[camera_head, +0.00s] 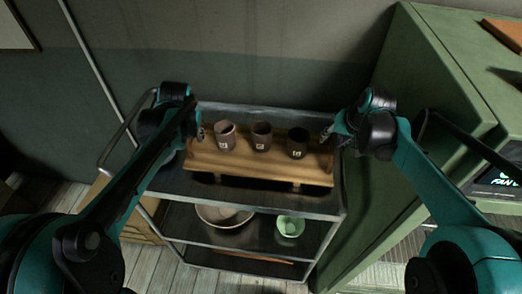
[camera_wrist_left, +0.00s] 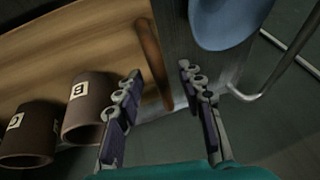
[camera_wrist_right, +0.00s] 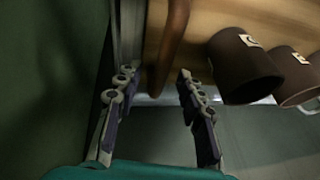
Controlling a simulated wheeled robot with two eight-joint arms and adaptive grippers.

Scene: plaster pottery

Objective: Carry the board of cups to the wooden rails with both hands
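The wooden board (camera_head: 258,172) lies on the top shelf of a metal cart with three dark brown cups standing upright on it: left cup (camera_head: 225,134), middle cup (camera_head: 262,136) and right cup (camera_head: 297,142). My left gripper (camera_head: 198,132) is at the board's left end. In the left wrist view its fingers (camera_wrist_left: 160,92) are apart, with a brown end bar (camera_wrist_left: 152,60) between them. My right gripper (camera_head: 330,135) is at the right end. In the right wrist view its fingers (camera_wrist_right: 157,92) are apart around the other end bar (camera_wrist_right: 171,45). I cannot make out the wooden rails for certain.
The cart (camera_head: 335,212) has lower shelves holding a pale bowl (camera_head: 225,214) and a green bowl (camera_head: 290,226). A green cabinet (camera_head: 410,75) stands close on the right, with a brown wooden piece (camera_head: 505,33) on top. A wall is behind the cart.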

